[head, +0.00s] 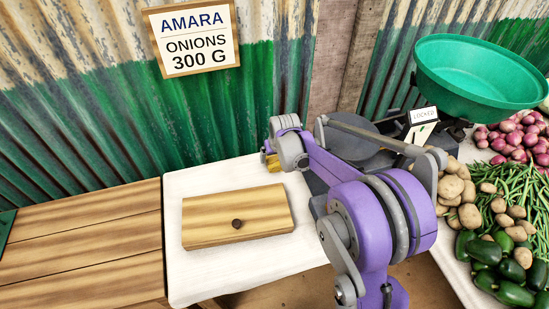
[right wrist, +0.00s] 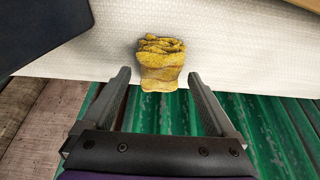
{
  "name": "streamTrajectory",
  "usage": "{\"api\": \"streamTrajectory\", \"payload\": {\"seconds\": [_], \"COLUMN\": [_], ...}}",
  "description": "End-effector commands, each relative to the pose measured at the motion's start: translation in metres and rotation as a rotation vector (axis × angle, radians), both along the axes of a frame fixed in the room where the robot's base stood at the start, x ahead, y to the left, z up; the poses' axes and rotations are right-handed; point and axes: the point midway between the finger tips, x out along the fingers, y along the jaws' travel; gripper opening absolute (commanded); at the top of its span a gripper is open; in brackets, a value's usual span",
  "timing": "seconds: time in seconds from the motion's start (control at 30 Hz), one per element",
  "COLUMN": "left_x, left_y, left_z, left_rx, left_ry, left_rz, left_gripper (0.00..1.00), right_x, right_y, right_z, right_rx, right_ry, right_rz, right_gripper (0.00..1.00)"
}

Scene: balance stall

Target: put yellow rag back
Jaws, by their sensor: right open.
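The yellow rag (right wrist: 161,62) is a crumpled, folded bundle on the white cloth (right wrist: 220,55), at the edge beside the green corrugated wall in the right wrist view. In the head view a small part of the rag (head: 272,163) shows, mostly hidden behind my right arm. My right gripper (right wrist: 159,75) is open, with one finger on each side of the rag's near part in the picture. I cannot tell whether the fingers touch it. In the head view the right gripper (head: 266,151) is largely hidden by its own wrist. My left gripper is not in view.
The corrugated wall (head: 110,130) closes off the back.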

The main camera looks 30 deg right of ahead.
Motion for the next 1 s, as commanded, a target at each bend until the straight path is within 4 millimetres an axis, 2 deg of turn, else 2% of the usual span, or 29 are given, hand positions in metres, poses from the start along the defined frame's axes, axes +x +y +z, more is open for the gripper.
{"api": "streamTrajectory", "payload": {"seconds": [0.03,0.2,0.4,0.73,0.87,1.0], "left_x": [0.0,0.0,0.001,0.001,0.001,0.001], "left_y": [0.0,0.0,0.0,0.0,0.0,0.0], "left_z": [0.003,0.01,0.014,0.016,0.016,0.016], "left_rx": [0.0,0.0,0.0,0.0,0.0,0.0], "left_ry": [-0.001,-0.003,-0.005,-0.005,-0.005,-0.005], "left_rz": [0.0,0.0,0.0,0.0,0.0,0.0], "left_gripper": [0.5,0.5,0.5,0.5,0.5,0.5], "right_x": [-0.005,-0.019,-0.031,-0.043,-0.075,-0.137], "right_y": [0.001,0.004,0.007,0.015,0.041,0.082], "right_z": [0.012,0.047,0.078,0.092,0.098,0.099], "right_rx": [0.0,0.0,0.0,0.0,-0.001,-0.001], "right_ry": [0.0,0.0,0.0,-0.001,-0.004,-0.011], "right_rz": [0.0,0.0,0.0,0.007,0.039,0.095], "right_gripper": [0.92,0.92,0.92,0.92,0.92,0.92]}}
